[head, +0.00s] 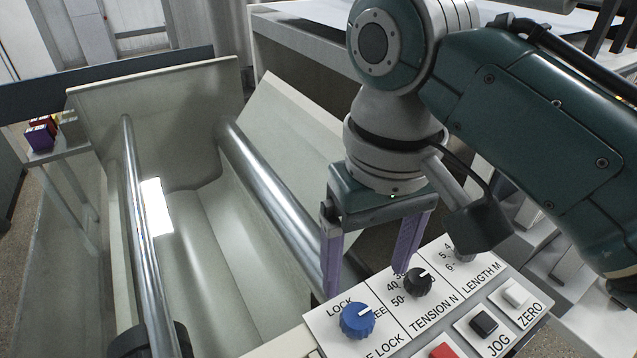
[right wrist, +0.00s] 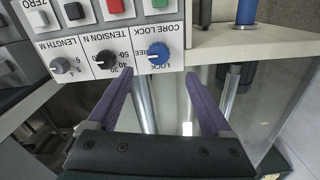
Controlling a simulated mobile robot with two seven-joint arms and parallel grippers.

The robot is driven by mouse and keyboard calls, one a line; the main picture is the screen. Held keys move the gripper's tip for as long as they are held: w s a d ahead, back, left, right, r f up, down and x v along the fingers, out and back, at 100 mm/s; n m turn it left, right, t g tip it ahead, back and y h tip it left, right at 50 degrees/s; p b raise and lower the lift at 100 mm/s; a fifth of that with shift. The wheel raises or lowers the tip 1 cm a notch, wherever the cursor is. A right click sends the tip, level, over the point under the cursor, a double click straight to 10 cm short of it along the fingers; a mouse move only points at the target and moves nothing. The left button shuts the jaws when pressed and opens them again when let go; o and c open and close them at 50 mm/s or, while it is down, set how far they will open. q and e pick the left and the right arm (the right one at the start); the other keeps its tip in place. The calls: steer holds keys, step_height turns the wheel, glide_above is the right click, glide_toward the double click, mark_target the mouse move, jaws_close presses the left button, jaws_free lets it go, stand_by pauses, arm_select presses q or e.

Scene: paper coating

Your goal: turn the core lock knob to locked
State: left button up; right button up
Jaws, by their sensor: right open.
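The core lock knob (head: 357,321) is a blue round knob on the white control panel, near the bottom of the head view. Its white mark points right and slightly up, toward the partly hidden FREE label and away from LOCK. In the right wrist view the knob (right wrist: 158,55) sits at the panel's edge, just beyond and between the fingertips. My right gripper (head: 366,280) is open and empty, with purple fingers spread above and behind the knob. It also shows in the right wrist view (right wrist: 158,76). The left gripper is not in view.
A black tension knob (head: 418,283) is close to the right finger. A black jog button (head: 484,321), a white zero button (head: 516,292) and a red button (head: 442,351) share the panel. Left of it, metal rollers (head: 268,190) span an open trough.

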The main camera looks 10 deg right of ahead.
mark_target(358, 315)
steer(key=shift+w+d+f, duration=0.15)
steer(key=shift+w+f, duration=0.35)
steer(key=shift+f, duration=0.15)
steer(key=f, duration=0.3)
steer(key=f+b, duration=0.1)
steer(key=f, duration=0.5)
steer(key=shift+s, duration=0.25)
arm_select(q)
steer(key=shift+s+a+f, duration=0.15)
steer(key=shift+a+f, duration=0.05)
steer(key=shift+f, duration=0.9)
arm_select(e)
steer(key=shift+c, duration=0.3)
steer(key=c, duration=0.3)
jaws_close()
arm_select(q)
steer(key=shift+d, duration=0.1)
